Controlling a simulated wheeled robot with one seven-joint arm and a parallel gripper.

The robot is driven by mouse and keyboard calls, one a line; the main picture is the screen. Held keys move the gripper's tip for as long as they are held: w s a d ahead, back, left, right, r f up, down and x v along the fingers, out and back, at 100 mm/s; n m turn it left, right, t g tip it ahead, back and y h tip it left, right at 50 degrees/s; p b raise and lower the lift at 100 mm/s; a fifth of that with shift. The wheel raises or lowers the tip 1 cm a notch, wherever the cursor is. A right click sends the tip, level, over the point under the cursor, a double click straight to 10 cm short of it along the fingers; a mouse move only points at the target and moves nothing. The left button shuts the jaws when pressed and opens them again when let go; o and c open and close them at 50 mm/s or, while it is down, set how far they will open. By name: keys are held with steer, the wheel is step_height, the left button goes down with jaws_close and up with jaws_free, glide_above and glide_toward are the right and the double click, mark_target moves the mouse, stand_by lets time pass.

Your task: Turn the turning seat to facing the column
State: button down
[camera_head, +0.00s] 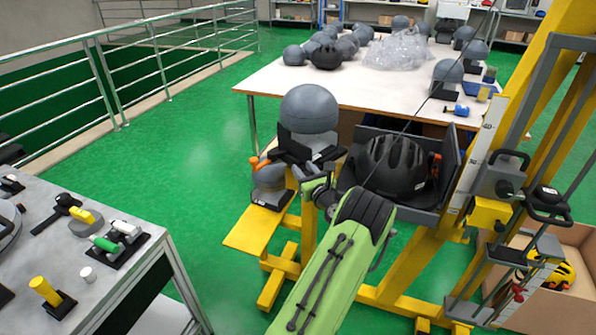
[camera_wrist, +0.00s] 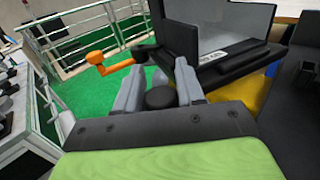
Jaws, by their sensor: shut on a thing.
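The turning seat (camera_head: 294,150) is a black bracket with upright plates and a pale label, carrying a grey dome (camera_head: 310,108). In the wrist view the seat (camera_wrist: 235,62) lies just beyond my fingertips, with an orange crank-shaped lever (camera_wrist: 98,60) to the left. My gripper (camera_head: 318,184) is at the seat's near underside; in the wrist view my gripper (camera_wrist: 158,63) has its fingers on a dark part of the seat. The exact contact is partly hidden. The yellow column (camera_head: 525,75) with a measuring scale stands to the right.
A grey carriage (camera_head: 450,170) holds a black helmet (camera_head: 392,165) close right of my gripper. A white table (camera_head: 350,92) with grey headforms is behind. A tool bench (camera_head: 125,290) stands left, and a cardboard box (camera_head: 575,300) lies right. Green floor between bench and tower is clear.

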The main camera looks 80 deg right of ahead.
steer(key=shift+s, duration=0.1)
stand_by(0.4)
steer(key=c, duration=0.8)
jaws_free()
steer(key=p+v, duration=0.2)
steer(key=v, duration=1.3)
steer(key=shift+s+a+f, duration=0.1)
steer(key=shift+s+a, duration=0.15)
steer(key=shift+s, duration=0.1)
steer(key=shift+c, duration=0.3)
